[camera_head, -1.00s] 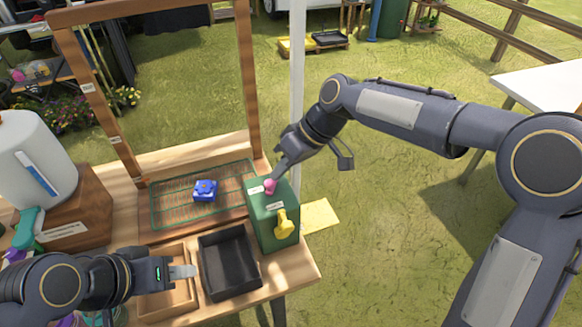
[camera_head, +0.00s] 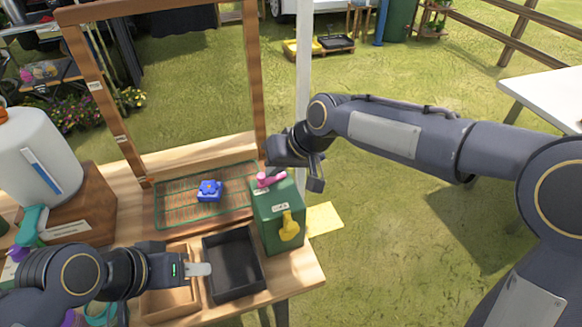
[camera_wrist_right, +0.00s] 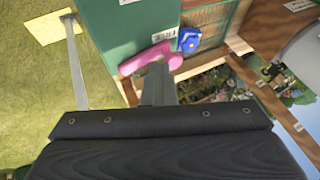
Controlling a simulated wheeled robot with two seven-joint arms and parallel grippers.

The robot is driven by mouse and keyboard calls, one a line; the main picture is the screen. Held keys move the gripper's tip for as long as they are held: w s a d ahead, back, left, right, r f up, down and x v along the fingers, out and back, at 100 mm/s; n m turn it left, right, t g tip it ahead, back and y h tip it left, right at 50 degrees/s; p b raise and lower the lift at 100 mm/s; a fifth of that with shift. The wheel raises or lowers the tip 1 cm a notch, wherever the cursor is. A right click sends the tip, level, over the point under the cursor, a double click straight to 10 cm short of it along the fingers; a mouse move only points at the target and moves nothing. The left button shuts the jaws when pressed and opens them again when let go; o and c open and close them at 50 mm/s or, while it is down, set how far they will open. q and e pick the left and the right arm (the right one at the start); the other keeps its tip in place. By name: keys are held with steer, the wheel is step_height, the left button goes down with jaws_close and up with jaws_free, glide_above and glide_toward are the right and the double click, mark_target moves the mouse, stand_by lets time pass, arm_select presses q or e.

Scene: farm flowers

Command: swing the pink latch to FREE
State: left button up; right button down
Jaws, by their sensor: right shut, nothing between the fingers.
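The pink latch (camera_head: 270,179) sits on top of the green box (camera_head: 266,213) at the table's right end. In the right wrist view the pink latch (camera_wrist_right: 148,58) lies along the edge of the green box (camera_wrist_right: 112,30). My right gripper (camera_wrist_right: 158,72) is shut and empty, with its fingertips right at the latch, touching or nearly so. In the head view my right gripper (camera_head: 272,165) is just behind the latch, its tips partly hidden. My left gripper (camera_head: 204,269) hangs over the wooden tray; its fingers look together.
A yellow handle (camera_head: 289,227) is on the box's front. A black tray (camera_head: 262,283) and a wooden tray (camera_head: 150,309) stand left of the box. A blue block (camera_head: 209,190) lies on the green-edged rack (camera_head: 165,217). A wooden frame (camera_head: 258,90) rises behind.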

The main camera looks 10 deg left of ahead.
steer(key=shift+s+a, duration=0.2)
steer(key=shift+a, duration=0.15)
steer(key=shift+d+f, duration=0.1)
steer(key=shift+w+d, duration=0.5)
steer(key=shift+d, duration=0.05)
steer(key=shift+w+d, duration=0.1)
